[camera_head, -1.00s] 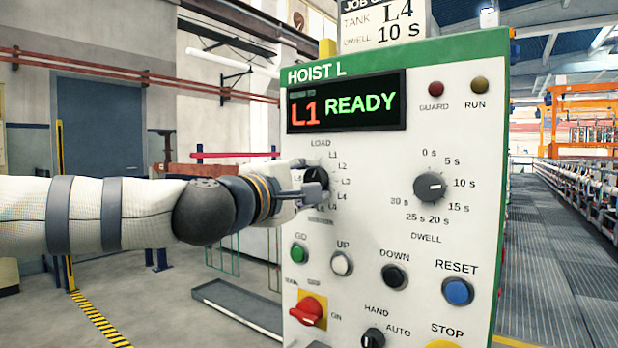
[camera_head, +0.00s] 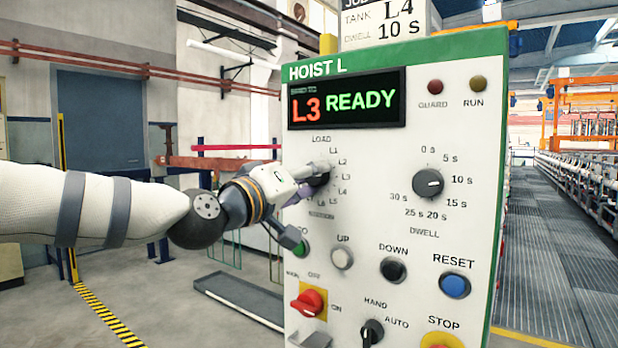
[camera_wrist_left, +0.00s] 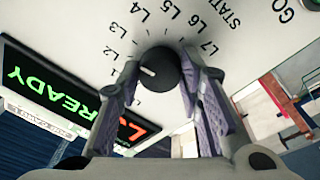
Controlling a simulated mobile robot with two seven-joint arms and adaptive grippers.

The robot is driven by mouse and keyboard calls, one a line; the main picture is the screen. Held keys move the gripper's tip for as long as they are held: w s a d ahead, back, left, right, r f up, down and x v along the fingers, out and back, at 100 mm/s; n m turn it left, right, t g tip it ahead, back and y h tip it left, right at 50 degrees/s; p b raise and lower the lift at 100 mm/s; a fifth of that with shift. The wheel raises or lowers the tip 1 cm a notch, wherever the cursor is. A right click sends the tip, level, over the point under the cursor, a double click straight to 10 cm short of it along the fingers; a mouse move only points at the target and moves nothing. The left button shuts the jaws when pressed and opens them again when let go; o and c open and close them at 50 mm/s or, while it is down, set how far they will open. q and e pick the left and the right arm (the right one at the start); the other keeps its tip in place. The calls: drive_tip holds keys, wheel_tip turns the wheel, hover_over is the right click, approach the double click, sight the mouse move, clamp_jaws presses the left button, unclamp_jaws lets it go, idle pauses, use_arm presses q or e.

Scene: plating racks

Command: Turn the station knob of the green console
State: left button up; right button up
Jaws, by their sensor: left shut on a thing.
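The green-topped console (camera_head: 400,150) labelled HOIST L faces me. Its display (camera_head: 345,99) reads L3 READY. My left gripper (camera_head: 318,180) is shut on the black station knob (camera_head: 323,174), which it partly covers in the head view. In the left wrist view the knob (camera_wrist_left: 158,70) sits between the two fingers of the gripper (camera_wrist_left: 160,85), with its white mark and the labels L2 to L7 around it. A card (camera_head: 383,22) above the console shows tank L4 and dwell 10 S. My right gripper is not in view.
The dwell knob (camera_head: 428,183) is right of the station knob. Below are the green GO button (camera_head: 301,249), white UP (camera_head: 342,257), black DOWN (camera_head: 394,270) and blue RESET (camera_head: 455,285) buttons. A red switch (camera_head: 308,303) sits lower left.

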use_arm(q)
drive_tip(key=shift+a+r+m+g+h, duration=0.1)
drive_tip(key=shift+m+g+h, duration=0.1)
drive_tip(key=shift+m, duration=1.75)
drive_tip(key=shift+a+r+m+g+h, duration=0.1)
drive_tip(key=shift+m+g+h, duration=0.1)
drive_tip(key=shift+m, duration=1.75)
drive_tip(key=o, duration=1.2)
drive_tip(key=shift+w+d, duration=0.1)
drive_tip(key=shift+f, duration=0.1)
drive_tip(key=v, duration=1.2)
